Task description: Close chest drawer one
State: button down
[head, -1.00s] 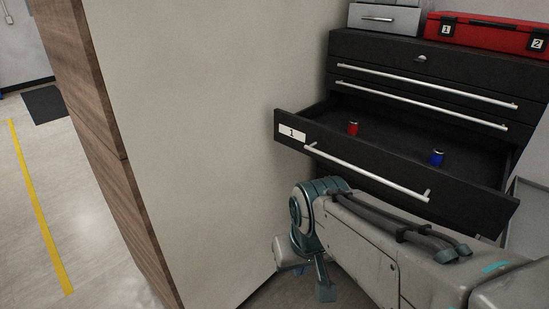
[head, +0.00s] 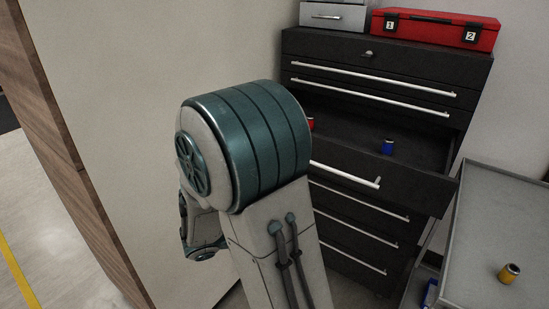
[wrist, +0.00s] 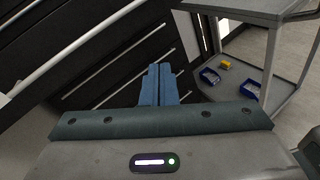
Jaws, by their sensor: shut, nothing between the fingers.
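Chest drawer one (head: 415,188) is pulled out of the black drawer chest (head: 385,62) in the head view. A red can (head: 311,122) and a blue can (head: 388,146) stand inside it. My arm covers the drawer's left part and its number label. In the wrist view a dark drawer front with a long silver handle (wrist: 85,46) crosses the upper left, with a bit of white label at the left edge. My gripper (wrist: 159,68) shows in the wrist view, its blue fingers shut and empty, in front of the lower drawer fronts. In the head view the fingers are hidden.
A grey cart (head: 490,225) with a yellow can (head: 509,273) stands close right of the chest. Blue bins (wrist: 210,76) lie on its lower shelf. A pale wall panel (head: 140,120) stands left. A red toolbox (head: 435,30) sits on the chest.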

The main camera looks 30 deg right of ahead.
jog(key=w+a+n+t+h, duration=0.3)
jog(key=w+n+t, duration=0.6)
jog(key=w, duration=0.1)
jog(key=p+x, duration=0.4)
jog(key=x, duration=1)
jog(key=shift+f, duration=0.2)
